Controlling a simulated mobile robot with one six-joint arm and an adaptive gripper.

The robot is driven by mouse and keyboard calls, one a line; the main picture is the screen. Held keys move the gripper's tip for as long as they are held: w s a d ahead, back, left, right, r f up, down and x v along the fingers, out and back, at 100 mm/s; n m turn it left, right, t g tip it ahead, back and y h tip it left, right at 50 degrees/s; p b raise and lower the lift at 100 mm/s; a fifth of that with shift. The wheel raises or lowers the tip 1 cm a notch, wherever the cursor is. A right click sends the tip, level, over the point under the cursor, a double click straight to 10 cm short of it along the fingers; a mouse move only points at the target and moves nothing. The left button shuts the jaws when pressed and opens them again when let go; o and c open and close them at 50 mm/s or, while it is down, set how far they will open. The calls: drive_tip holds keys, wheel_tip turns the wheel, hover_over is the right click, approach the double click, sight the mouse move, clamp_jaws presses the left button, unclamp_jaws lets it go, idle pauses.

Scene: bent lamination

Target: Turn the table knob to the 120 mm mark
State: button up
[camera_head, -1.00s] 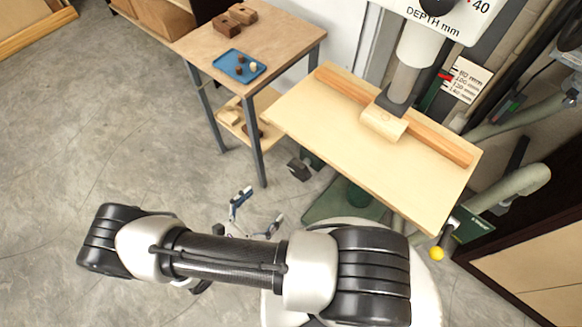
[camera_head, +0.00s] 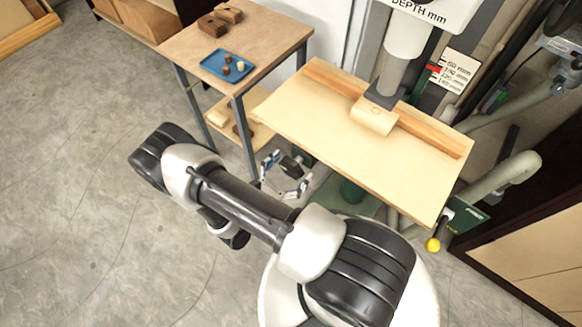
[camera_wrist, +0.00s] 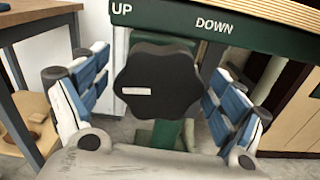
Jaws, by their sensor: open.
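The black lobed knob (camera_wrist: 157,85) with a white mark faces me in the wrist view, below a green panel (camera_wrist: 180,25) reading UP and DOWN. In the head view the knob (camera_head: 291,164) shows under the table's left front. My open gripper (camera_head: 283,176) has its fingers on either side of the knob; in the wrist view the gripper (camera_wrist: 158,88) shows gaps to it and seems not to touch. The wooden table (camera_head: 340,135) carries a scale plate (camera_head: 455,70) behind it. Its red pointer (camera_head: 433,69) is near the upper marks; the exact value is unclear.
A side table (camera_head: 175,45) with a blue tray (camera_head: 228,66) and wooden blocks stands at left. A yellow ball handle (camera_head: 433,245) hangs below the table's right corner. A wooden block (camera_head: 373,116) sits on the table under the spindle. The floor at left is clear.

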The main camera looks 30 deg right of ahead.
drive_tip(key=c, duration=1.1)
drive_tip(key=shift+o, duration=0.2)
drive_tip(key=shift+m, duration=0.3)
